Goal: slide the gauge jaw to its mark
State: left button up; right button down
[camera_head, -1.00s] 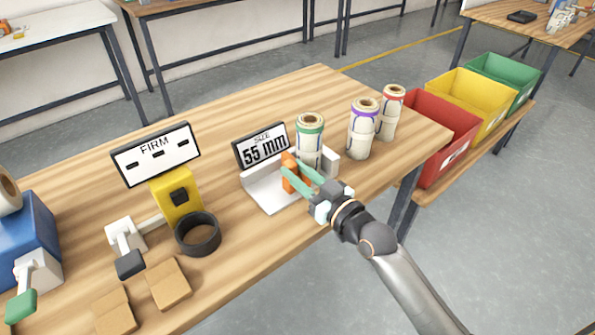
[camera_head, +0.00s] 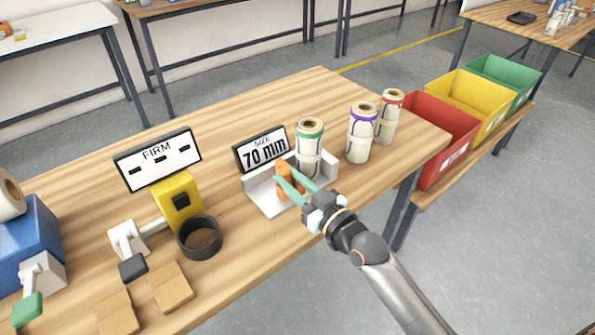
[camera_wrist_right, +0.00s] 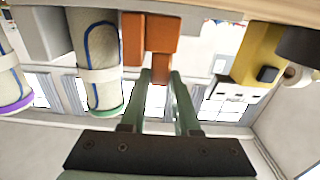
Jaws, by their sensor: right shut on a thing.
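The size gauge (camera_head: 270,200) is a pale angled bed with an end wall at its right, and its display (camera_head: 262,151) reads 70 mm. Its orange jaw (camera_head: 283,170) stands on the bed, left of the end wall. My right gripper (camera_head: 290,186) has its green fingers shut on the orange jaw. In the right wrist view the jaw (camera_wrist_right: 150,40) has its narrow tab between the fingertips (camera_wrist_right: 160,82). A green-banded roll (camera_head: 309,150) stands upright at the gauge, between jaw and end wall; a gap shows between jaw and roll. No mark is readable on the bed.
Purple-banded (camera_head: 360,135) and red-banded (camera_head: 388,118) rolls stand to the right. A yellow device (camera_head: 178,196) under a FIRM display (camera_head: 157,158), a black ring (camera_head: 199,238) and brown blocks (camera_head: 170,287) are left. Red, yellow and green bins lie beyond the table's right edge.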

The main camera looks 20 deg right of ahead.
jog(key=a, duration=0.1)
jog(key=s+a+p, duration=0.1)
jog(key=a, duration=0.1)
jog(key=shift+s+a+p, duration=0.1)
jog(key=shift+a+p, duration=0.1)
jog(key=shift+p, duration=0.1)
jog(key=shift+a+f, duration=0.1)
jog(key=c, duration=0.6)
grip_release()
jog(key=shift+a, duration=0.1)
jog(key=shift+c, duration=0.2)
jog(key=shift+s+d, duration=0.2)
pick_arm(q)
jog(key=shift+s+a+r+y, duration=0.15)
jog(key=shift+s+a, duration=0.15)
jog(key=shift+a, duration=0.15)
jog(key=shift+s+a+r+y, duration=0.15)
jog(key=shift+s+a, duration=0.15)
jog(key=shift+a, duration=0.15)
pick_arm(e)
jog(key=v, duration=1.2)
